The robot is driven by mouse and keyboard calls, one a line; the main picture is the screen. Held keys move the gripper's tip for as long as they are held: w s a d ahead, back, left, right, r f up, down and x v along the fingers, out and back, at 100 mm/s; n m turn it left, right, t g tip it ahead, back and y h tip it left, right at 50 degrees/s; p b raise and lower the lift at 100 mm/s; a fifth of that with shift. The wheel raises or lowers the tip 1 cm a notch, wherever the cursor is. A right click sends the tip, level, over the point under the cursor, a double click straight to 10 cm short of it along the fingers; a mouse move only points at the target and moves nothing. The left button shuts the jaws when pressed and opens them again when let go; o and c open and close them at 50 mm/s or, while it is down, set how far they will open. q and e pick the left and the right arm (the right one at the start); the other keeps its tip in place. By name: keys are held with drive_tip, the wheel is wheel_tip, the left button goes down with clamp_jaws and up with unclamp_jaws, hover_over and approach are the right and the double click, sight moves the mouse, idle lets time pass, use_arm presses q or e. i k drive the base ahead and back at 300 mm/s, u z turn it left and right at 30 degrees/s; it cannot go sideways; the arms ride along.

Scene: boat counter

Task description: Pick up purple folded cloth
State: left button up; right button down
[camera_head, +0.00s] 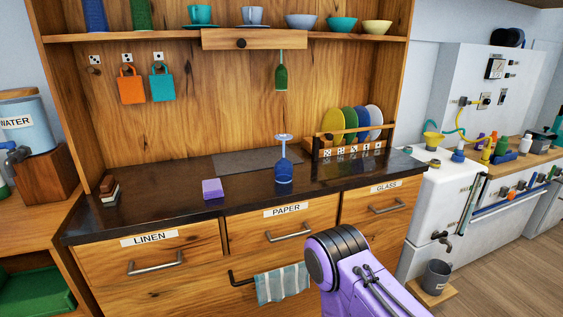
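A small purple block-shaped item (212,188), which looks like the folded cloth, lies on the dark countertop (160,206) left of the middle, above the gap between the drawers labelled LINEN and PAPER. Nothing touches it and its top and front are in plain view. Neither of my grippers shows. A purple and black part of one of my arms comes in at the bottom, right of the middle, in front of the cabinet and well away from the cloth.
A plate rack (327,142) stands at the right end, a small brown-and-white stack (109,190) at the left. A striped towel (283,284) hangs below. Counter around the cloth is clear.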

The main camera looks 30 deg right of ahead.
sight(212, 188)
drive_tip(key=k, duration=0.6)
drive_tip(key=z, duration=0.8)
drive_tip(key=i, duration=0.7)
drive_tip(key=z, duration=0.7)
drive_tip(key=i, duration=1)
drive_tip(key=u, duration=0.85)
drive_tip(key=i, duration=0.5)
drive_tip(key=u, duration=0.45)
